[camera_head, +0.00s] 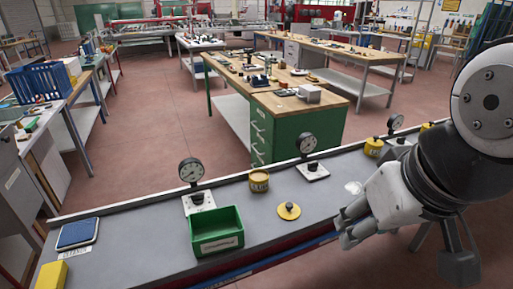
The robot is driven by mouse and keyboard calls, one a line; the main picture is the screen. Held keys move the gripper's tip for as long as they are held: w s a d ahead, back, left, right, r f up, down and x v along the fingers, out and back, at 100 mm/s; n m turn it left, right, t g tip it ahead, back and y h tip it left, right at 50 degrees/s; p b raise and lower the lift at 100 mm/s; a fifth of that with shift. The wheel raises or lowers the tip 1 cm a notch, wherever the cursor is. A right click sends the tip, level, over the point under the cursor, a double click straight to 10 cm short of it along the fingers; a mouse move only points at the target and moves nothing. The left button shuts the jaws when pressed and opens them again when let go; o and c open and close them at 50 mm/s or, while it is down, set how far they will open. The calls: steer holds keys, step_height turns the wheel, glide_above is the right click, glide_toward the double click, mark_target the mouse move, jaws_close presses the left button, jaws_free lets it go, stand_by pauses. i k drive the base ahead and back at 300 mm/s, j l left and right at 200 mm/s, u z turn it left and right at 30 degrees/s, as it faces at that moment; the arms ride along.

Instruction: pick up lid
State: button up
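A round yellow lid (289,211) with a dark knob on top lies flat on the grey bench top, right of the green bin. My gripper (341,229) is to the right of the lid, apart from it, with its fingers pointing left. The fingertips look spread, and nothing shows between them. An open yellow tin (259,182) stands behind the lid to the left.
The grey bench (150,228) also carries a green bin (216,232), dial gauges on stands (192,187) (308,158), a blue pad (77,233) and a yellow block (52,276). More yellow tins (373,147) stand behind my arm. Bench space around the lid is clear.

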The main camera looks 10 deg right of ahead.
mark_target(287, 211)
steer(key=i+j, duration=0.15)
steer(key=j, duration=0.15)
steer(key=i+j+z, duration=0.1)
steer(key=j, duration=0.2)
steer(key=i+j, duration=0.35)
steer(key=j, duration=0.25)
steer(key=z, duration=0.05)
